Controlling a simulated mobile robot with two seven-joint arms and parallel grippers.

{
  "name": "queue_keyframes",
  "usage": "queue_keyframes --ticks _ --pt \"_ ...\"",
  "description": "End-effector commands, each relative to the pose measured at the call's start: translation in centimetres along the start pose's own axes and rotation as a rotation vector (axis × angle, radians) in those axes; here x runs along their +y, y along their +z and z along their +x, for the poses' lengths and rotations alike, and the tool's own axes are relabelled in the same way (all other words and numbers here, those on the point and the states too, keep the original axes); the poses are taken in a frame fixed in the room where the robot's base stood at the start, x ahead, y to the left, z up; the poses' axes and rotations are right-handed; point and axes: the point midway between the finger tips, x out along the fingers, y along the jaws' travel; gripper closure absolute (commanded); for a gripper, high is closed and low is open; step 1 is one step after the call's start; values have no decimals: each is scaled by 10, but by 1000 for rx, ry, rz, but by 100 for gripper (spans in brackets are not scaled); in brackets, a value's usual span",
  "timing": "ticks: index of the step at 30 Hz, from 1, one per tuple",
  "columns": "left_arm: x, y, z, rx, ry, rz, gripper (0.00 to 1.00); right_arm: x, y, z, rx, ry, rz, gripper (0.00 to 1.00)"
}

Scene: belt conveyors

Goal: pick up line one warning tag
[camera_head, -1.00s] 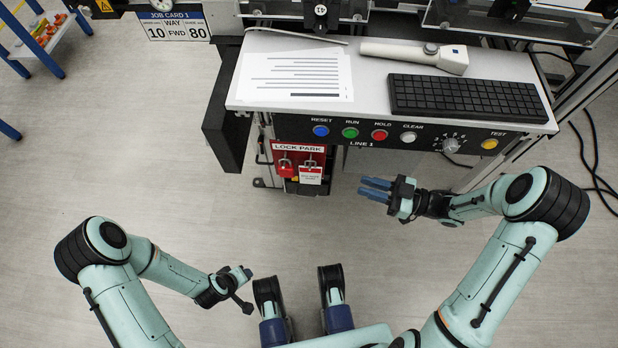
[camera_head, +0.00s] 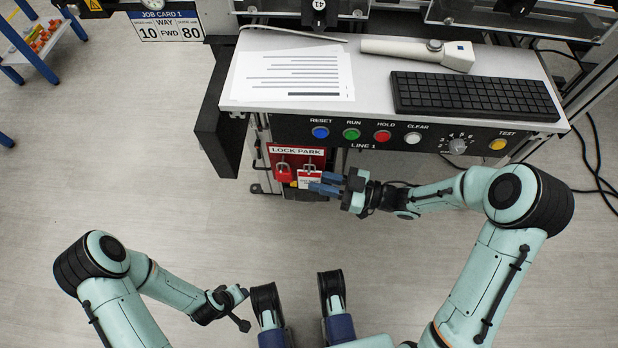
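The warning tag (camera_head: 306,175), white with a red band, hangs on the right side of the red LOCK PARK board (camera_head: 296,152) below the LINE 1 panel. My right gripper (camera_head: 318,183) points left, with its two blue fingers apart and their tips at the tag's right edge, partly covering it. I cannot tell whether they touch it. A red padlock (camera_head: 283,170) hangs to the tag's left. My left gripper (camera_head: 240,300) is low at the left over the floor, far from the board. Its finger gap is not clear.
The LINE 1 panel (camera_head: 364,145) with buttons and a dial juts out above the board. The desk (camera_head: 375,75) above holds a paper sheet (camera_head: 290,76), a scanner (camera_head: 455,57) and a keyboard (camera_head: 475,96). The floor (camera_head: 120,170) at left is clear.

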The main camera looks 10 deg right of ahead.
Motion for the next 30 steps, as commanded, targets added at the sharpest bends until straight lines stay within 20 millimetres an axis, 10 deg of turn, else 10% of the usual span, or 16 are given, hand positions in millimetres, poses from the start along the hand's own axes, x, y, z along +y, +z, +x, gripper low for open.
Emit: queue_keyframes --ticks 9,12,30 --pt "-3 3 2 -11 -6 -4 57 0 0 8 0 1 0 78" --pt "-3 3 2 -11 -6 -4 57 0 0 8 0 1 0 100" --pt "7 -8 -9 28 12 6 57 0 -16 7 0 1 -2 100"
